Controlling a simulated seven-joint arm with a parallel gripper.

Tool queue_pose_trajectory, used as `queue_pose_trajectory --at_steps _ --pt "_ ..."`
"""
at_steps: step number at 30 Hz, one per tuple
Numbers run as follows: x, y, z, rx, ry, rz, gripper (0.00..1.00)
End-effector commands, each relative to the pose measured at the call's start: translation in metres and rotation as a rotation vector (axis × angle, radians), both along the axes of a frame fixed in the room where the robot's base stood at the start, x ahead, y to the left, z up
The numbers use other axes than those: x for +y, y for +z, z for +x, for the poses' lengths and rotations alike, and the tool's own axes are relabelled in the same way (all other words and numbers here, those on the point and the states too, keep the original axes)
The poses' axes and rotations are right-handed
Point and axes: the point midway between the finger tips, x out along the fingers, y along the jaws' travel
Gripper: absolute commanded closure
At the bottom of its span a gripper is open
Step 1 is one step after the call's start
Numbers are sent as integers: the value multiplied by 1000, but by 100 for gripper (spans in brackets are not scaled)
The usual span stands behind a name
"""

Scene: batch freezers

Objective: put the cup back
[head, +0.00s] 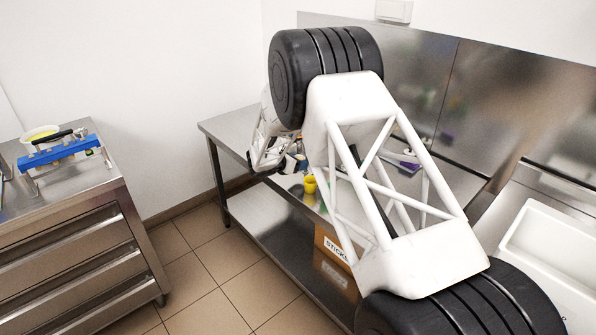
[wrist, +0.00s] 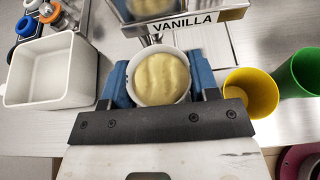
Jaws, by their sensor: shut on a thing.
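In the wrist view my gripper (wrist: 159,82) is shut on a round white cup (wrist: 134,92). One blue finger is on each side of it. The cup is seen from above and filled with a pale yellow, smooth mass. It is just in front of a "VANILLA" label (wrist: 182,23). I cannot tell whether its base touches the surface below. A yellow cup (wrist: 262,94) stands close to the right of my gripper, and a green cup (wrist: 304,70) is beyond it. The yellow cup also shows in the head view (head: 310,186), where my arm hides much of the bench.
A white open tub (wrist: 50,85) stands left of my gripper, with several small bottles (wrist: 45,18) behind it. A metal bench (head: 228,127) has a "STICKS" box (head: 333,250) below. A steel drawer unit (head: 75,240) stands left across the tiled floor.

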Motion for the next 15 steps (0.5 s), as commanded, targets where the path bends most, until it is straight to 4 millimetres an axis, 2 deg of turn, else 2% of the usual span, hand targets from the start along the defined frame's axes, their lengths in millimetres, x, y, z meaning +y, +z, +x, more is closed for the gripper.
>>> queue_pose_trajectory --at_steps 5,12,15 --pt "0 -8 0 2 -1 0 72" --pt "0 -34 0 1 1 -1 72" --pt "0 -38 0 1 0 -1 72"
